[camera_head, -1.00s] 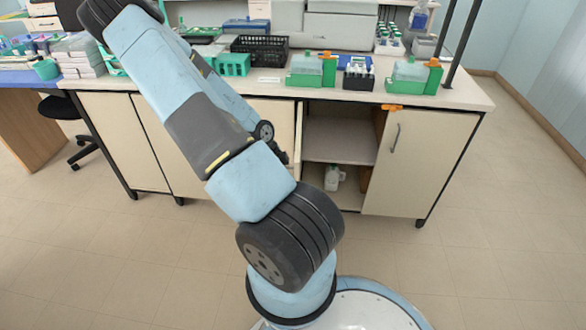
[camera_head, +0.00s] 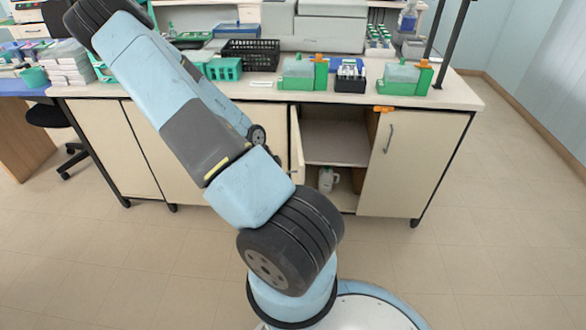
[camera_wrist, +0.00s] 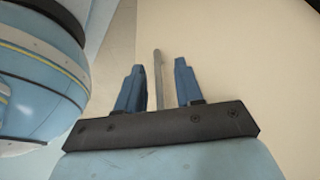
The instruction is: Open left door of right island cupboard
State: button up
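The right island cupboard has its left door (camera_head: 297,145) standing partly open, seen nearly edge-on beside my arm in the head view. The right door (camera_head: 415,160) is shut, with a grey bar handle. In the wrist view my gripper (camera_wrist: 159,66) is open, its two blue fingers apart on either side of a grey bar handle (camera_wrist: 158,85). The cream door panel (camera_wrist: 235,60) fills the right behind it. Contact with the handle cannot be told. My arm hides the gripper in the head view.
The countertop (camera_head: 455,95) holds green staining trays (camera_head: 405,78), a black basket (camera_head: 250,54) and other lab items. The floor (camera_head: 480,250) in front and to the right is clear.

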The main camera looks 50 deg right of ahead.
jog(key=d+v, duration=0.1)
jog(key=v, duration=1.2)
jog(key=shift+s+r, duration=0.15)
jog(key=shift+r, duration=0.15)
